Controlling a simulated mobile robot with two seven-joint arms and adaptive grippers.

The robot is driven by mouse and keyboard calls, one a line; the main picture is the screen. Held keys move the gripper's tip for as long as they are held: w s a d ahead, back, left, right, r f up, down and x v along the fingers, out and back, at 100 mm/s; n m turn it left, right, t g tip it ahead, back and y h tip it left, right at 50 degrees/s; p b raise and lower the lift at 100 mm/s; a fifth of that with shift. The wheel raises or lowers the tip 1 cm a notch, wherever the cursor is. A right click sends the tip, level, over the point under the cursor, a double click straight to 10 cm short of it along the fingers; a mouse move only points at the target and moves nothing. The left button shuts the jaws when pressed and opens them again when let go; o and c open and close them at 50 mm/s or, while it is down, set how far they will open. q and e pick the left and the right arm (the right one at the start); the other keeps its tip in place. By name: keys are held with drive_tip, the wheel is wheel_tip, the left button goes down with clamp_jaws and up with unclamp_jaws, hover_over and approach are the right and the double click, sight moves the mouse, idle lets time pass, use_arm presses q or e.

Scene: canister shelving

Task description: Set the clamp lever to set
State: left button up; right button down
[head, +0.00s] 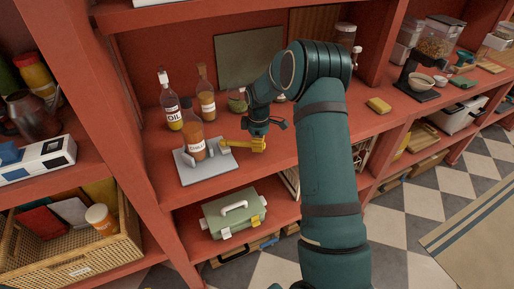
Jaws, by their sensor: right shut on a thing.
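The yellow clamp lever (240,144) sticks out to the right from a grey clamp fixture (212,171) on the red shelf. An amber bottle with a white label (193,139) stands upright in the fixture. My right gripper (259,136) points down at the lever's outer end and is shut on it. The gripper partly hides that end, and its fingertips are small in this view. I cannot read any set marking on the fixture. My left gripper is not in view.
An oil bottle (173,111) and another amber bottle (206,98) stand close behind the fixture. A yellow sponge (379,105) lies to the right. A green case (234,213) sits on the shelf below. The shelf right of the lever looks clear.

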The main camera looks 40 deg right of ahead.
drive_tip(key=shift+w+d, duration=0.1)
drive_tip(key=shift+d, duration=0.1)
idle(0.4)
drive_tip(key=c, duration=1)
unclamp_jaws()
drive_tip(key=shift+o, duration=1.2)
drive_tip(key=shift+w+f, duration=0.1)
drive_tip(key=shift+w, duration=0.05)
wheel_tip(320, 180, up, 12)
